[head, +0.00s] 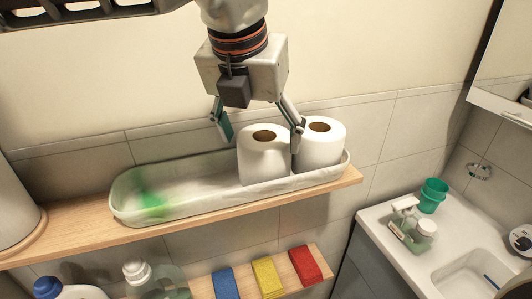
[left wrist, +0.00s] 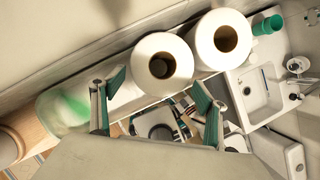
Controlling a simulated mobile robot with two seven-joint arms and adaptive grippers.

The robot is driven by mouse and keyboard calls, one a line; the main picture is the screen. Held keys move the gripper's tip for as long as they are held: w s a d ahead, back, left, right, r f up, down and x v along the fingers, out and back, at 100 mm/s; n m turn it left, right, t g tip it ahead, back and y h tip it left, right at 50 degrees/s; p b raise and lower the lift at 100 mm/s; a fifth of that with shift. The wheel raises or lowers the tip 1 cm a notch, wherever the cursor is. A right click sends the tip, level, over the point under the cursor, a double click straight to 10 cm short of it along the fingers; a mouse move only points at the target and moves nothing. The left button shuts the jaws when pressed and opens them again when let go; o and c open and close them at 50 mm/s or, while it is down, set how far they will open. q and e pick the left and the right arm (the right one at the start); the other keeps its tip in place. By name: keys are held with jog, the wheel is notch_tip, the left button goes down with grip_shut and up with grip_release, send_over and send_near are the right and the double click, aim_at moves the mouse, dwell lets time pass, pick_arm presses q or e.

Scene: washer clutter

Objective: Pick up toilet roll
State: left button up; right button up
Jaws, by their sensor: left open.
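Two white toilet rolls stand upright in the right part of a long pale tray (head: 190,205) on a wooden shelf. The left roll (head: 263,160) and the right roll (head: 320,147) are side by side; in the left wrist view the left roll (left wrist: 146,50) and the right roll (left wrist: 207,52) show their open cores. My left gripper (head: 259,134) is open and empty, pointing down, with its fingers on either side of the left roll's top in the head view. One finger overlaps the gap between the rolls; contact cannot be told. My right gripper is not in view.
The tray's left part holds a blurred green patch (head: 151,203). Below, a lower shelf holds bottles (head: 150,279) and blue, yellow (head: 267,276) and red sponges. A sink (head: 470,275) with a green cup (head: 433,195) is at right. A tiled wall stands close behind.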

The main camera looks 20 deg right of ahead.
pick_arm(q)
jog(key=shift+s+f, duration=0.15)
jog(key=shift+s, duration=0.1)
jog(key=shift+d+f, duration=0.1)
jog(key=shift+f, duration=0.3)
jog(key=p+x, duration=0.1)
jog(key=x, duration=0.5)
jog(key=shift+w+d+f, duration=0.2)
jog(key=shift+w+f, duration=0.05)
jog(key=shift+w, duration=0.05)
jog(key=c, duration=0.8)
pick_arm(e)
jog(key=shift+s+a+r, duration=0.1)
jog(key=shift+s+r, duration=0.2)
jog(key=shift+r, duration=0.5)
